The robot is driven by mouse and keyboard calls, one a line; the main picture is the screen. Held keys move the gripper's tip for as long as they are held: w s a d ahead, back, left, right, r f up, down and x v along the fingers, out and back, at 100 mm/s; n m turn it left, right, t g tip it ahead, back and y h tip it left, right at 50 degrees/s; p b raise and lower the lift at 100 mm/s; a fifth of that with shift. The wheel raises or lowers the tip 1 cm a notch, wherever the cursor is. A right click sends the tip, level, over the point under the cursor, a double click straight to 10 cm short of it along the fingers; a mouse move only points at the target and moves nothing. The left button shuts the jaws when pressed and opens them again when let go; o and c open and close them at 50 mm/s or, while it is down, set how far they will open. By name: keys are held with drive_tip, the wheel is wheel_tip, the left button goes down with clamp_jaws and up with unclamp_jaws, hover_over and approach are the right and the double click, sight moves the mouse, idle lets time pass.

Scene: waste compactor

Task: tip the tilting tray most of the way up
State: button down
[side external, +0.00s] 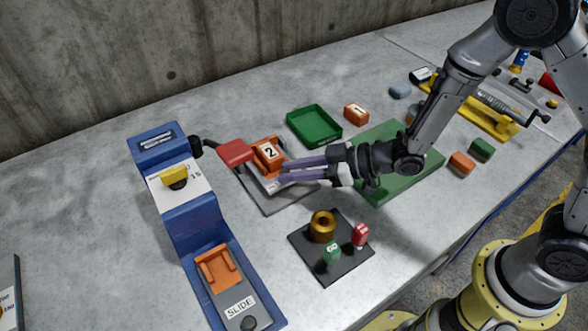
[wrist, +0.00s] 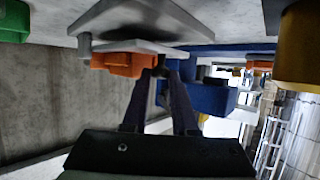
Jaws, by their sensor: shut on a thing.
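The tilting tray (side external: 268,185) is a pale grey plate over a dark grey base plate (side external: 272,207). An orange bin marked 2 (side external: 269,155) sits on it. My gripper (side external: 283,171) reaches in from the right and is shut on the tray's near right edge or handle; the fingers hide the exact grip. In the wrist view, seen upside down, the tray (wrist: 140,46) stands off the base, with the orange bin (wrist: 123,64) on it and my fingertips (wrist: 160,73) at its edge. Its exact tilt is hard to tell.
A red block (side external: 236,152) on a black arm from the blue slide unit (side external: 192,215) is close beside the bin. A dark plate with a brass ring (side external: 322,226) stands in front. A green tray (side external: 314,125) and green board (side external: 415,155) lie behind and right.

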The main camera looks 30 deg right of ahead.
drive_tip(key=shift+w+r+m+g+h, duration=0.15)
drive_tip(key=shift+w+r+m+g, duration=0.15)
drive_tip(key=shift+r+g, duration=0.35)
drive_tip(key=shift+w+r+m+g+h, duration=0.15)
drive_tip(key=shift+w+r+m+g, duration=0.25)
drive_tip(key=shift+r, duration=0.35)
drive_tip(key=shift+w+d+r, duration=0.1)
drive_tip(key=shift+w+r, duration=0.3)
drive_tip(key=shift+r, duration=0.2)
drive_tip(key=shift+w+r, duration=0.4)
drive_tip(key=shift+r, duration=0.2)
drive_tip(key=shift+w+r, duration=0.85)
drive_tip(key=shift+w, duration=0.3)
drive_tip(key=shift+w+r, duration=0.1)
drive_tip(key=shift+w, duration=0.05)
drive_tip(key=c, duration=1)
unclamp_jaws()
drive_tip(key=v, duration=1.3)
drive_tip(key=shift+s+d+r, duration=0.15)
drive_tip(key=shift+s+d, duration=0.1)
drive_tip(key=shift+s, duration=0.1)
